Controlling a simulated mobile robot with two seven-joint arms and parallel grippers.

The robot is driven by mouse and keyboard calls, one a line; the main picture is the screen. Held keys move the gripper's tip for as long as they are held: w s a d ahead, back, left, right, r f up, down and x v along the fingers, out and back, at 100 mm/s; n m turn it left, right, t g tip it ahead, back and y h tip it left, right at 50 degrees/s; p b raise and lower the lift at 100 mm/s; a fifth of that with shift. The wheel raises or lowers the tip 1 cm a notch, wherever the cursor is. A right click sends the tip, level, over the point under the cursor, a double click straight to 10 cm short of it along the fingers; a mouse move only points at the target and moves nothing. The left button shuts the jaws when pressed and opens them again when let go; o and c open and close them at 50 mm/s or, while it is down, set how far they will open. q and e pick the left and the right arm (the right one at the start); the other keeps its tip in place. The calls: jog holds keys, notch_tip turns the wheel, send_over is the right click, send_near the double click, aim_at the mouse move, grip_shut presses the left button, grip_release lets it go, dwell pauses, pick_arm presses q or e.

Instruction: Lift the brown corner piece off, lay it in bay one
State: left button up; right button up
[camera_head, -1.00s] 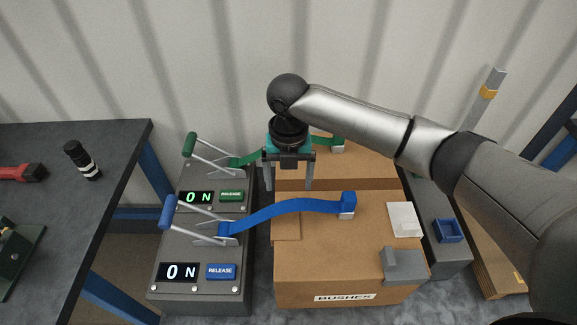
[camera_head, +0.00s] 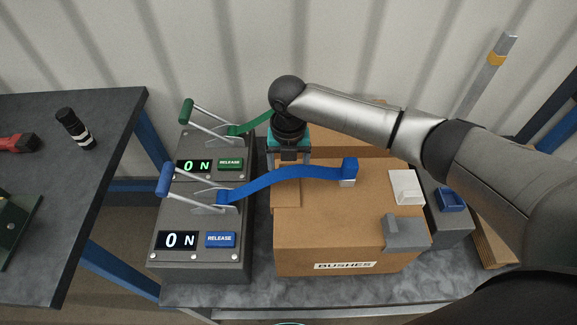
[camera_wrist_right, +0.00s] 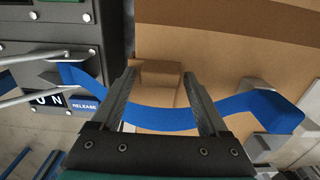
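The brown corner piece (camera_head: 285,193) sits on the left edge of the cardboard box (camera_head: 335,235), under the blue strap (camera_head: 265,182). In the right wrist view, the corner piece (camera_wrist_right: 158,78) shows between my right gripper's fingers, with the strap (camera_wrist_right: 168,118) running across below them. My right gripper (camera_head: 289,158) is open and empty, pointing down above the box. Its fingertips are partly hidden by the strap in the head view; contact cannot be told. My left gripper is not in view. I see no label marking bay one.
Two lever units stand left of the box, both reading 0 N: green (camera_head: 215,135) and blue (camera_head: 205,235). A white corner piece (camera_head: 406,188) and a grey one (camera_head: 405,232) sit on the box's right edge. A dark table (camera_head: 90,170) stands left.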

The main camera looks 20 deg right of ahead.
grip_shut()
dwell(0.9)
